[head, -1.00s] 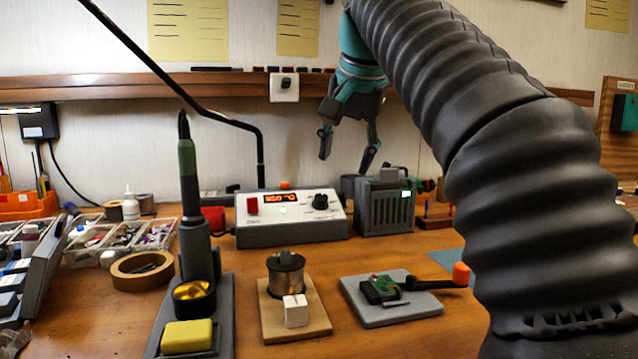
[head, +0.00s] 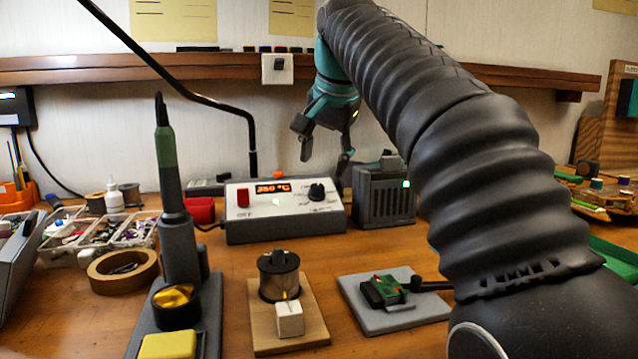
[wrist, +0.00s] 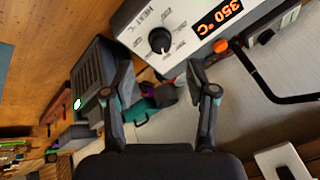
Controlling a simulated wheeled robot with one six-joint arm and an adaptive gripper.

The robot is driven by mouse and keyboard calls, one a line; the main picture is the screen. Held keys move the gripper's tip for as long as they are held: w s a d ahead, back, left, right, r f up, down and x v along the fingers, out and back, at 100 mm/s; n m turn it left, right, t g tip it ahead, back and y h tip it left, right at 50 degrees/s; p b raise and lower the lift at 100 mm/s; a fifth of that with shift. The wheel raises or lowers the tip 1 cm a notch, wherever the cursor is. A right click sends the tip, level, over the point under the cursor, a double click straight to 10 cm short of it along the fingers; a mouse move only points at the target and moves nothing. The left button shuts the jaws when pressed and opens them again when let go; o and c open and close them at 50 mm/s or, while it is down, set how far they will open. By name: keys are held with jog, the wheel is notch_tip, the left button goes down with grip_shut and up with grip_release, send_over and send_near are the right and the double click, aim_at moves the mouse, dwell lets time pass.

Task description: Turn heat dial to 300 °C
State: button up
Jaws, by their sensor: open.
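The heat dial (head: 317,191) is a black knob on the right part of the white control box (head: 285,231). The box's red display (head: 272,188) reads 350 °C. In the wrist view the dial (wrist: 160,41) lies ahead of the fingertips, upper middle, with printed marks around it, and the display (wrist: 218,18) also reads 350 °C. My gripper (head: 325,150) is open and empty, above and behind the dial in the head view. In the wrist view its two fingers (wrist: 160,93) are spread, apart from the dial.
A dark vented box (head: 384,197) with a green light stands right of the control box. A soldering iron (head: 165,150) stands upright in its holder at left front. A solder spool (head: 279,276) and a small board on a grey plate (head: 385,318) lie in front.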

aim_at(318, 186)
jog(key=x, duration=0.6)
jog(key=shift+w+f, duration=0.1)
jog(key=shift+f, duration=0.1)
grip_shut()
